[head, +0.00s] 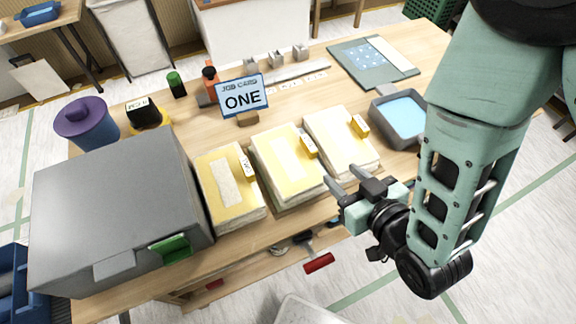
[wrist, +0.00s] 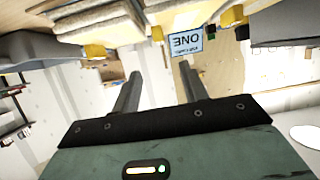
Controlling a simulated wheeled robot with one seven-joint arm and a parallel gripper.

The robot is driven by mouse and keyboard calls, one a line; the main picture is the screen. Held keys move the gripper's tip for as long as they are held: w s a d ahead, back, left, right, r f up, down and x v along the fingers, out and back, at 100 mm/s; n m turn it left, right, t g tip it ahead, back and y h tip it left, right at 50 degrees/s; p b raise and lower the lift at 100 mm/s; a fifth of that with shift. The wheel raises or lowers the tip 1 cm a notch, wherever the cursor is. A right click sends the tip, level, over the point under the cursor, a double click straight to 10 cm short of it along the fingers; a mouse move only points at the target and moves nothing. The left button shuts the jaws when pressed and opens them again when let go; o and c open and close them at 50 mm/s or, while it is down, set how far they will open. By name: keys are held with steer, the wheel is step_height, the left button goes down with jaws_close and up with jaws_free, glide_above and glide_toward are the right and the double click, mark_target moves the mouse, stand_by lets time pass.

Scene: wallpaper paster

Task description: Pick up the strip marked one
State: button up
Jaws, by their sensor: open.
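Three pale yellow strips lie side by side on the wooden table: a left strip (head: 232,208), a middle strip (head: 276,160) and a right strip (head: 332,135). Each carries a yellow tag: left (head: 248,168), middle (head: 309,147), right (head: 360,126). The tag lettering is too small to read surely. A blue job card (head: 243,97) reading ONE stands behind the strips; it shows inverted in the wrist view (wrist: 185,42). My gripper (head: 342,178) is open and empty, just off the table's front edge near the middle and right strips. Its fingers (wrist: 160,72) show apart in the wrist view.
A grey box (head: 110,205) with a green latch stands left of the strips. A grey tray (head: 402,115) with blue contents sits at right. A red-handled roller (head: 318,262) lies below the table.

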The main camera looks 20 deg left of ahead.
steer(key=p, duration=0.3)
glide_toward(309, 143)
steer(key=x, duration=0.4)
steer(key=shift+p+x, duration=0.75)
steer(key=shift+x, duration=2.4)
jaws_close()
